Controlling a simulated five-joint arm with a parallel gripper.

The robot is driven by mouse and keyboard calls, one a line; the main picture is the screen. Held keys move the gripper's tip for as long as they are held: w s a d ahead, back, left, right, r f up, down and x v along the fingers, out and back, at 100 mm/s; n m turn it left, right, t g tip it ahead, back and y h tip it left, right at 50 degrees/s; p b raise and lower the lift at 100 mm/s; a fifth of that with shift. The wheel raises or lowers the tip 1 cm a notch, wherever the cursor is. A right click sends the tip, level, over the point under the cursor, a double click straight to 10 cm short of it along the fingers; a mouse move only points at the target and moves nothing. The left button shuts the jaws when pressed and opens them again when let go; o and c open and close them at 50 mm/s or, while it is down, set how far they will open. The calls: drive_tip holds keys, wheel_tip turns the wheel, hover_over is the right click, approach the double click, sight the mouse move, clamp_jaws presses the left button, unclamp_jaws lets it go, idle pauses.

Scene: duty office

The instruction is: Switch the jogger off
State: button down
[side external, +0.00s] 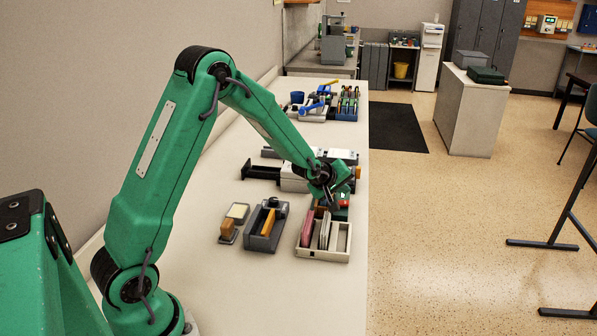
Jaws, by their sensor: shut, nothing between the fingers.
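No single thing is clearly marked as the jogger. A low white and grey machine (293,180) with a black part reaching out to its left sits mid-table, partly behind my arm; it may be the jogger. My gripper (334,206) is shut and empty, pointing down at the right of this machine, above the back of a divided tray. A small red part (343,203) shows just right of the fingers. I cannot make out a switch or its position, and I cannot tell whether the fingers touch anything.
In front of my gripper stands the cream divided tray (341,252) with upright cards. A grey holder (259,243) and a small stamp pad with a wooden block (229,233) lie left of it. Racks with blue tools (312,108) stand farther back. The table's near part is bare.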

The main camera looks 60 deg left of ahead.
sight(343, 204)
drive_tip(key=shift+w+d+f, duration=0.1)
drive_tip(key=shift+f, duration=0.65)
drive_tip(key=shift+w+f, duration=0.1)
drive_tip(key=shift+f, duration=0.7)
idle(2.5)
drive_tip(key=shift+r, duration=0.2)
drive_tip(key=shift+r, duration=0.6)
drive_tip(key=shift+r, duration=0.1)
idle(0.4)
drive_tip(key=shift+s+a+r, duration=0.15)
drive_tip(key=shift+r, duration=0.65)
drive_tip(key=shift+s+a+r, duration=0.1)
drive_tip(key=shift+a+r, duration=0.05)
drive_tip(key=shift+r, duration=0.65)
drive_tip(key=shift+s+a+r, duration=0.15)
drive_tip(key=shift+r, duration=0.65)
